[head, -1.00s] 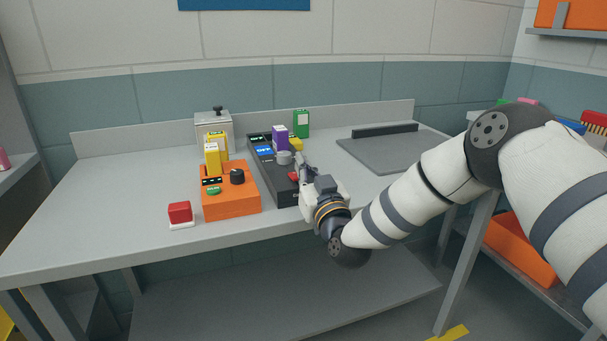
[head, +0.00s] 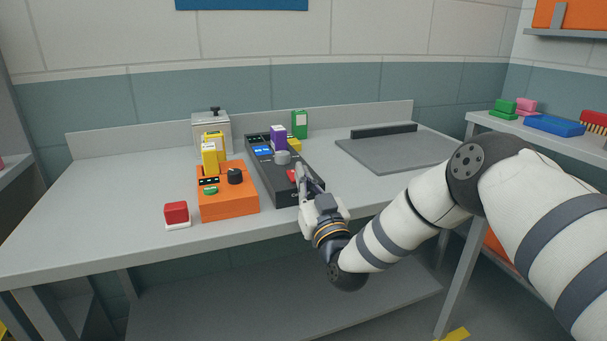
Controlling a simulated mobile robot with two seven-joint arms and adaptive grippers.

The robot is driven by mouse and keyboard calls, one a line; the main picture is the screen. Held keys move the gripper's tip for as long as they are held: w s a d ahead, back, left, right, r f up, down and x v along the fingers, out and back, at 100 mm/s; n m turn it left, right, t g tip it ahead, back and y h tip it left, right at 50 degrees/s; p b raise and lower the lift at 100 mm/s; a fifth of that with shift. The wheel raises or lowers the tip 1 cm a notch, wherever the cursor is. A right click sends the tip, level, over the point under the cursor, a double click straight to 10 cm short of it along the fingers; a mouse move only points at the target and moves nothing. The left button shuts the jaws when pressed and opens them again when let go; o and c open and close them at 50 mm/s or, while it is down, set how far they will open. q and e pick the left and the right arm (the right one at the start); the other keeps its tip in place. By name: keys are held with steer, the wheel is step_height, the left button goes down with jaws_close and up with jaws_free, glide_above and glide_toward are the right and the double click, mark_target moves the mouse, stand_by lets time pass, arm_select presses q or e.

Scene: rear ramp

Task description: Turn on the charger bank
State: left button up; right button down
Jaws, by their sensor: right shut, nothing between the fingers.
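A long black unit (head: 268,180) lies on the bench, with small lit displays, a grey knob (head: 282,157) and a red control (head: 292,176) near its front. I take it to be the charger bank, but its labels are too small to be sure. The blue display (head: 263,151) carries text I cannot read surely. My right gripper (head: 301,172) is shut and empty, its tips close beside the red control on its right; I cannot tell if they touch. My left gripper is out of view.
An orange box (head: 228,203) with yellow packs, a black knob and a green button stands left of the black unit. A red-topped block (head: 177,213) is near the front edge. A grey mat (head: 400,152) lies at right. The left bench is clear.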

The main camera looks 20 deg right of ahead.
step_height(320, 180, up, 5)
steer(key=p, duration=0.1)
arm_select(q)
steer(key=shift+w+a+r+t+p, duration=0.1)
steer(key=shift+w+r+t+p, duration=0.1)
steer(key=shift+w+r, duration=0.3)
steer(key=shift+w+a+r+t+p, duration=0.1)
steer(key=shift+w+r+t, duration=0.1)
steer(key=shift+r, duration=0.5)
arm_select(e)
steer(key=f+v, duration=0.2)
steer(key=v, duration=0.9)
steer(key=shift+w, duration=0.4)
